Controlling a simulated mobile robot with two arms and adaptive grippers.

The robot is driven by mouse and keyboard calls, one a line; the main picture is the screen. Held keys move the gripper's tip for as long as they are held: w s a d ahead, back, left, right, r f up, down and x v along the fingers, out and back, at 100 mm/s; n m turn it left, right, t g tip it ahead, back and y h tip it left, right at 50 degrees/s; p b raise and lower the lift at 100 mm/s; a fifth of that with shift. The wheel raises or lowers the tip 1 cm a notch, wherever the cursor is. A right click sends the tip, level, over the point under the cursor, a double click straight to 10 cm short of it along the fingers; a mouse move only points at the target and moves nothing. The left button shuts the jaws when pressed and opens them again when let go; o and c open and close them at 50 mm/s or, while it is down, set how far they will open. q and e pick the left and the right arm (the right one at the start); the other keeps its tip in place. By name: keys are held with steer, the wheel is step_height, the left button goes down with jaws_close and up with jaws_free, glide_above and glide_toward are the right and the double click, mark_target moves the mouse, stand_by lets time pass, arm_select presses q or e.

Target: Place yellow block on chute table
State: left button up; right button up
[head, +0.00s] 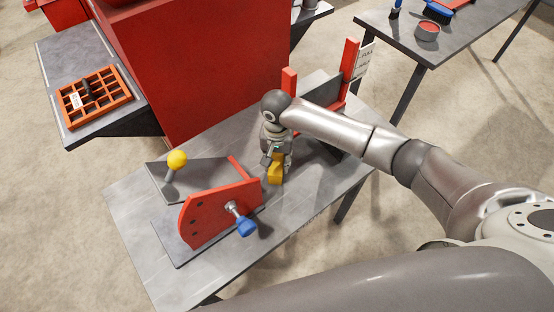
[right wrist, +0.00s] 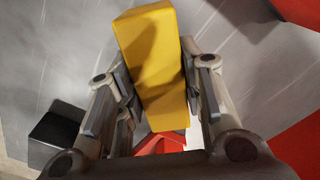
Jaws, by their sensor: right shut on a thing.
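The yellow block (head: 275,171) is between the fingers of my right gripper (head: 275,160), over the grey metal table (head: 310,195). In the right wrist view the block (right wrist: 152,60) stands lengthwise between the two fingers of the gripper (right wrist: 158,85), which is shut on it. I cannot tell for sure whether the block's lower end touches the table. My left gripper is not in view.
A red bracket (head: 215,213) with a blue knob (head: 245,227) and a yellow ball lever (head: 177,159) stands left of the gripper. A red frame (head: 348,65) is behind it. An orange divided tray (head: 95,97) lies on another table. Bare table lies right of the block.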

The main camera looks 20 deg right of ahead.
mark_target(277, 159)
steer(key=shift+f, duration=0.15)
steer(key=shift+f, duration=0.15)
steer(key=o, duration=1.1)
step_height(277, 159, up, 12)
steer(key=shift+r+b, duration=0.15)
steer(key=shift+b, duration=0.3)
